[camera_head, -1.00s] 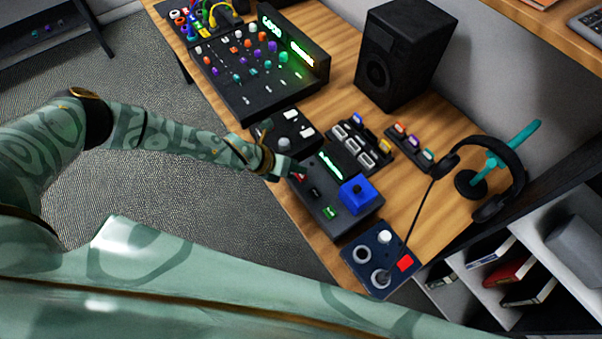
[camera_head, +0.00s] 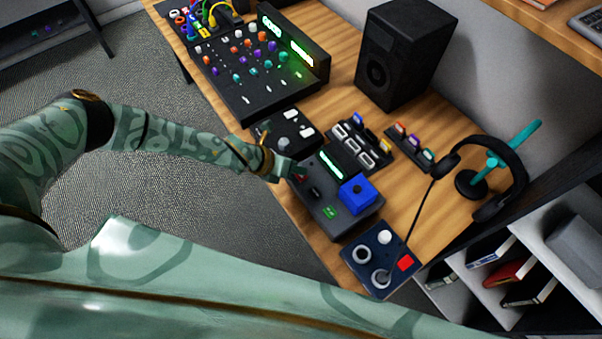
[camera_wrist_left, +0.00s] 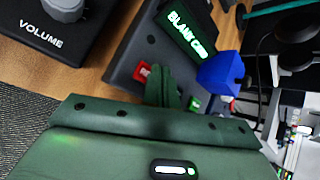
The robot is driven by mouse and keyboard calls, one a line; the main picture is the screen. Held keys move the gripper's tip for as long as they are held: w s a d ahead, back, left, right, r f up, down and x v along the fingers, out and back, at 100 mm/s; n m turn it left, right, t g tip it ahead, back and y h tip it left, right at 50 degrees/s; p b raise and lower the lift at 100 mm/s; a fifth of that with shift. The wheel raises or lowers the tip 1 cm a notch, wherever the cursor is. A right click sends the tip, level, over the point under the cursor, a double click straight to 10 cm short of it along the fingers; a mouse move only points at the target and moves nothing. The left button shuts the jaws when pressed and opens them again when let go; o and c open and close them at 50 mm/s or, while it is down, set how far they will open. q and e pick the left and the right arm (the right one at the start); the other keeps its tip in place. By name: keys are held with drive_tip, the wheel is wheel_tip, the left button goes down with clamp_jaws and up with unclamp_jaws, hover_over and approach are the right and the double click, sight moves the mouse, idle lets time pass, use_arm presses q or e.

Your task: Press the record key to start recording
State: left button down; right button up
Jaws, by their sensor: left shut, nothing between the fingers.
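The recorder (camera_head: 335,205) is a dark box near the table's front edge, with a lit green display (camera_head: 331,164). In the left wrist view the display (camera_wrist_left: 188,30) reads something like "BLANK CARD". A red key (camera_wrist_left: 142,72) sits on the recorder, partly hidden behind the fingers; I take it for the record key. My left gripper (camera_head: 294,172) is shut and empty, with its tips at the red-key end of the recorder. In the wrist view its fingers (camera_wrist_left: 165,88) are beside the red key; contact cannot be told. My right gripper is not in view.
A blue block-like knob (camera_head: 357,194) and a green key (camera_head: 329,212) are on the recorder. A volume box (camera_head: 285,130) stands beside it. A mixer (camera_head: 255,75), speaker (camera_head: 400,50), card racks (camera_head: 360,145) and headphones (camera_head: 510,175) surround it. Bare wood shows behind.

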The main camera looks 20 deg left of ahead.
sight(297, 176)
use_arm(q)
drive_tip(key=shift+f, duration=0.55)
idle(0.5)
idle(0.4)
drive_tip(key=shift+r+p, duration=0.7)
drive_tip(key=shift+r, duration=0.1)
wheel_tip(297, 176, up, 5)
drive_tip(key=p, duration=0.5)
drive_tip(key=shift+r, duration=0.1)
idle(0.5)
